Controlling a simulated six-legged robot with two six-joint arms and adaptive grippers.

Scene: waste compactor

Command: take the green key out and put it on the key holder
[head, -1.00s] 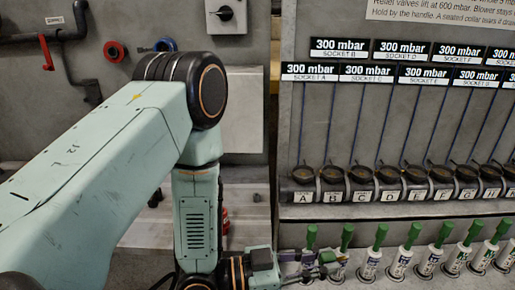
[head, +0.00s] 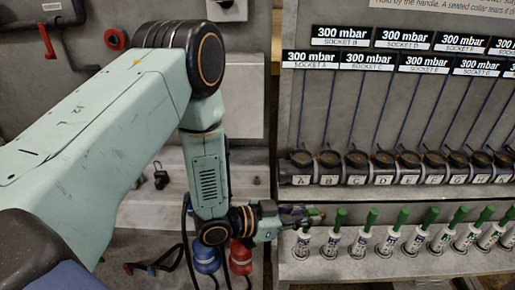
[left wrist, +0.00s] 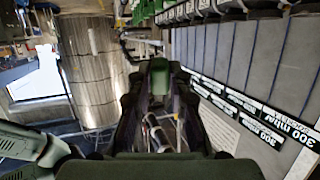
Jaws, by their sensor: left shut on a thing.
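A row of white labelled pieces with green handles stands in the grey shelf at the lower right; one handle (head: 340,217) shows clearly beside my gripper. My left gripper (head: 312,213) is at the left end of this row, just above the first white piece (head: 303,241). In the left wrist view a green block, taken as the green key (left wrist: 158,74), sits between my fingers, and the gripper is shut on it. In the head view my fingers hide most of it. I cannot tell whether it is still seated. No key holder can be identified. My right gripper is not in view.
Black lettered sockets (head: 330,166) line the ledge above the row, under 300 mbar signs (head: 367,61). A red item (head: 240,257) and a blue item (head: 206,259) are below my left forearm. A pale wall panel (head: 243,100) is behind it.

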